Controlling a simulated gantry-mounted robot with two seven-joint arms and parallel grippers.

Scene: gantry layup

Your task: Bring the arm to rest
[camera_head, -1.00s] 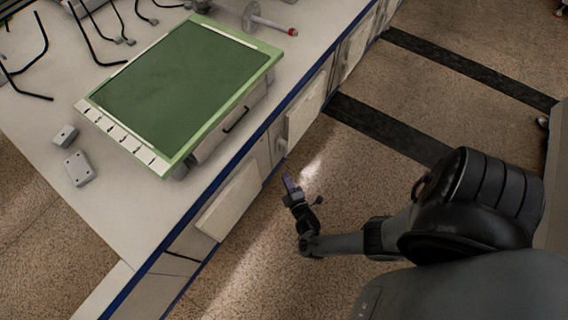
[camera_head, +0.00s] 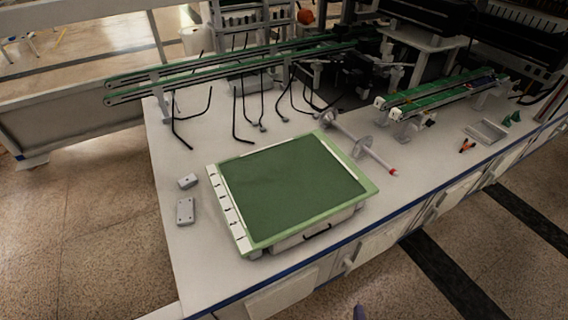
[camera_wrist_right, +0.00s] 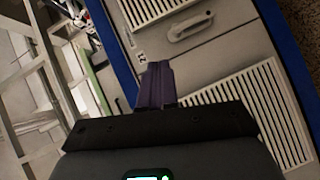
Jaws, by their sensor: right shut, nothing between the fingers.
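My right gripper shows only as a small purple fingertip (camera_head: 359,312) at the bottom edge of the head view, in front of the workbench. In the right wrist view its dark purple fingers (camera_wrist_right: 157,84) are together, shut with nothing held. They point toward the bench's cabinet front, with a vented panel and a grey handle (camera_wrist_right: 190,27) behind them. I cannot tell the exact gap to it. The rest of my right arm is out of the head view. My left gripper is in neither view.
The white workbench (camera_head: 180,255) has a blue edge. On it are a green-topped box (camera_head: 290,185), two small grey blocks (camera_head: 185,210), black bent rods, a rod with a red tip (camera_head: 365,150) and green conveyors (camera_head: 445,92). Speckled floor (camera_head: 430,285) lies in front.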

